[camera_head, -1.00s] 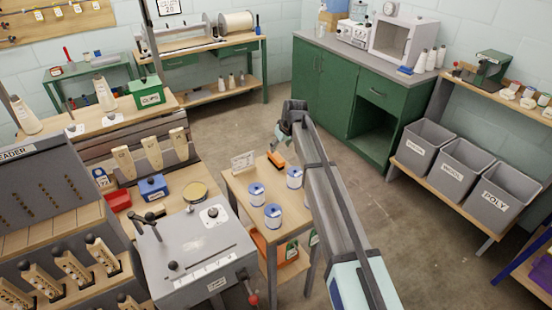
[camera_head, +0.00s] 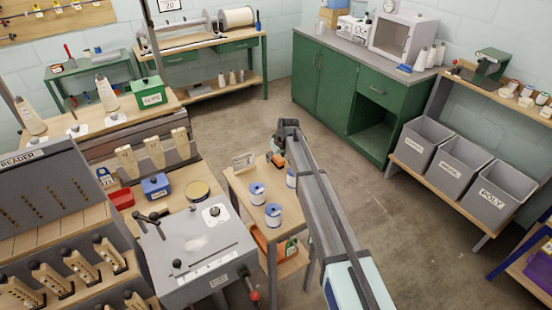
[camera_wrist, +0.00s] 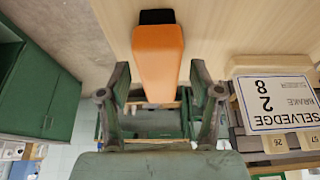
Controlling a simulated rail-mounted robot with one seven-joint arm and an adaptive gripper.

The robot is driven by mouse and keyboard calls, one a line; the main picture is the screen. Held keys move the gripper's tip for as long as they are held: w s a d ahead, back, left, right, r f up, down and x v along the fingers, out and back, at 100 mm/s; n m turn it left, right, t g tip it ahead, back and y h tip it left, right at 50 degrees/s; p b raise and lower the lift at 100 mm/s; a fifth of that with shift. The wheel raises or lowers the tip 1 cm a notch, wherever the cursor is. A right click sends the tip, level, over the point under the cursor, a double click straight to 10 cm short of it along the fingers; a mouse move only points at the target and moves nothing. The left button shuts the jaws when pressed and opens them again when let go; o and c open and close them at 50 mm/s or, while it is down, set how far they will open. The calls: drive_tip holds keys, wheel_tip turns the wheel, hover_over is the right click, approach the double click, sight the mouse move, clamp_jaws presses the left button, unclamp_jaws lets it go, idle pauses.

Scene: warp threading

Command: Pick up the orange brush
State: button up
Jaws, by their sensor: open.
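The orange brush (camera_head: 278,160) lies near the far edge of the small wooden table (camera_head: 240,188), partly hidden by my gripper. In the wrist view the orange brush (camera_wrist: 157,58) shows its smooth orange handle and a dark end at the top. My gripper (camera_wrist: 159,75) is open, with one finger on each side of the brush's lower end in that view. Visible gaps separate the fingers from the handle. In the head view my gripper (camera_head: 278,150) is just over the brush, its fingertips hard to make out.
A white lettered card (camera_wrist: 275,102) stands beside the brush; it also shows in the head view (camera_head: 243,160). Blue-and-white tins (camera_head: 273,215) stand on the same table, one partly behind my arm. A grey machine (camera_head: 200,250) is at the left, and open floor lies right.

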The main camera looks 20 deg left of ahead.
drive_tip(key=shift+f+b, duration=0.25)
drive_tip(key=shift+b, duration=0.05)
idle(0.5)
drive_tip(key=shift+c, duration=0.3)
clamp_jaws()
